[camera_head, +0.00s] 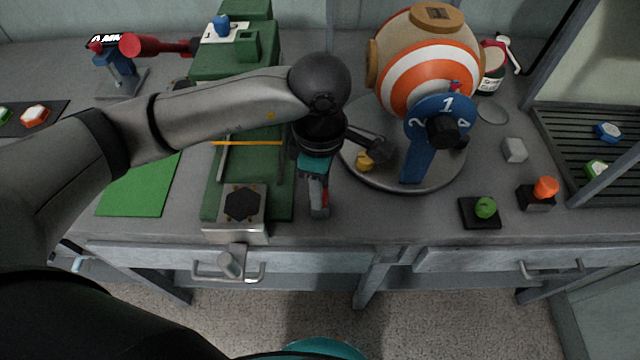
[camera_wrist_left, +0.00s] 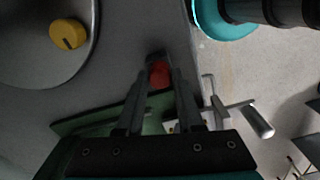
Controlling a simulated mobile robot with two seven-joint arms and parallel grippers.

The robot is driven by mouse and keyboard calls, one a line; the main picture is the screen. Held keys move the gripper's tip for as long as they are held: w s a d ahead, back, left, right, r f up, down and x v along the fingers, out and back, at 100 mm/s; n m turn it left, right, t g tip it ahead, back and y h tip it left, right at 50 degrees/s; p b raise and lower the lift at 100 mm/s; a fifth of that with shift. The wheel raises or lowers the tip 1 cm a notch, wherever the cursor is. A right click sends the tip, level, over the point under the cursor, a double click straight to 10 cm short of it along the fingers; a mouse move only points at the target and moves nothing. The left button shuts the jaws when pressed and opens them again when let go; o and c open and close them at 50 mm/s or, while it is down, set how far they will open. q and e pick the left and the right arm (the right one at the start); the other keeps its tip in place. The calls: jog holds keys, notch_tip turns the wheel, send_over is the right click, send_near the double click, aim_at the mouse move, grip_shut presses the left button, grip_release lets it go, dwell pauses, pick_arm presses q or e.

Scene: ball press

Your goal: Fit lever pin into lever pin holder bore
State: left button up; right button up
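My left gripper (camera_head: 319,205) points down over the front part of the table, just right of the green press base. In the left wrist view its two fingers (camera_wrist_left: 160,78) close in on a small red piece (camera_wrist_left: 159,74), which may be the lever pin. A dark block-like end shows just beyond the red piece; I cannot tell if it is part of it or a separate holder. In the head view only a sliver of red shows beside the fingers. I cannot pick out the lever pin holder bore for certain. My right gripper is not in view.
The green press base (camera_head: 265,165) has a metal block with a T-handle (camera_head: 228,263) at its front. A round grey plate (camera_head: 440,180) carries a striped ball and a blue numbered dial (camera_head: 415,150). Black blocks with green (camera_head: 485,207) and orange (camera_head: 545,187) knobs stand to the right.

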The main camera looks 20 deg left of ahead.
pick_arm(q)
jog(key=o, duration=0.5)
jog(key=shift+c, duration=0.2)
jog(key=shift+r, duration=0.4)
notch_tip(320, 180, up, 15)
jog(key=p, duration=0.2)
jog(key=shift+f+p, duration=0.2)
jog(key=shift+p, duration=0.15)
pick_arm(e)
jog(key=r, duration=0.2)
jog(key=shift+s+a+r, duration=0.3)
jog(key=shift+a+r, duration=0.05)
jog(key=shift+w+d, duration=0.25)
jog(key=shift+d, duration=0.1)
